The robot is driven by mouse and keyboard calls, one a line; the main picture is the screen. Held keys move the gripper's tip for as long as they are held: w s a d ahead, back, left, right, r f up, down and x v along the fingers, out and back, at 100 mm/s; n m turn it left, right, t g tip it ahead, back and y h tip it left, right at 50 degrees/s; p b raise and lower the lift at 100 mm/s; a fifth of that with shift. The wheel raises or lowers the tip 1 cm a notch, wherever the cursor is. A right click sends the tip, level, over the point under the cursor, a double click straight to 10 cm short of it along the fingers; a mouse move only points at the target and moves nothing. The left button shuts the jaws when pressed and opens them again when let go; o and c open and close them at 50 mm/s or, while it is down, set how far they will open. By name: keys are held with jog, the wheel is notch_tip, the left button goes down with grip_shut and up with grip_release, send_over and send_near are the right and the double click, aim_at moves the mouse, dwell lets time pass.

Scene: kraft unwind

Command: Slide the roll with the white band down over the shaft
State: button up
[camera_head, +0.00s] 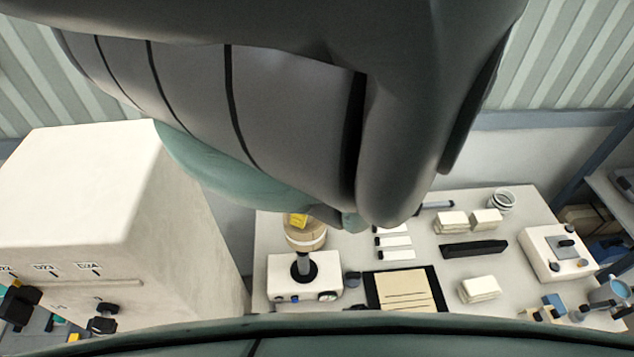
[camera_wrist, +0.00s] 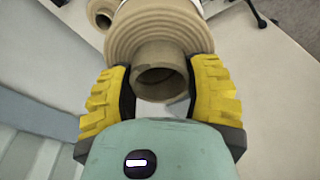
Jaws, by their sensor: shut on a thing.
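The tan kraft roll with a white band (camera_head: 307,240) is in the head view, over a dark upright shaft (camera_head: 303,266) on a white unit (camera_head: 270,273). The roll hides the shaft's top, so I cannot tell whether the shaft has entered the core. In the wrist view the wound roll (camera_wrist: 150,35) shows with its hollow core end (camera_wrist: 160,80) towards me. My gripper (camera_wrist: 160,68) is shut on this core end, one yellow finger on each side. In the head view only a bit of yellow finger (camera_head: 298,220) shows above the roll; my arm hides the rest.
Another tan roll (camera_wrist: 101,13) shows at the top left of the wrist view. A tall cream cabinet (camera_head: 90,200) stands left of the unit. A black-edged board with brown sheets (camera_head: 402,291) lies right of it. White stacks (camera_head: 479,289) and a black bar (camera_head: 473,249) lie further right.

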jog(key=shift+n, duration=0.3)
jog(key=shift+s+a+f+b, duration=0.15)
jog(key=shift+a+f+b, duration=0.05)
jog(key=shift+f+b, duration=1.75)
jog(key=shift+s+a+f+b, duration=0.2)
jog(key=shift+f+b, duration=1.3)
jog(key=shift+f, duration=0.95)
jog(key=shift+s+a+f+b, duration=0.15)
jog(key=shift+a+f+b, duration=0.05)
jog(key=shift+f+b, duration=4.05)
jog(key=shift+f, duration=0.3)
jog(key=shift+f+b, duration=0.75)
jog(key=shift+b, duration=0.45)
jog(key=o, duration=1.2)
jog(key=shift+o, duration=0.2)
jog(key=shift+r, duration=0.15)
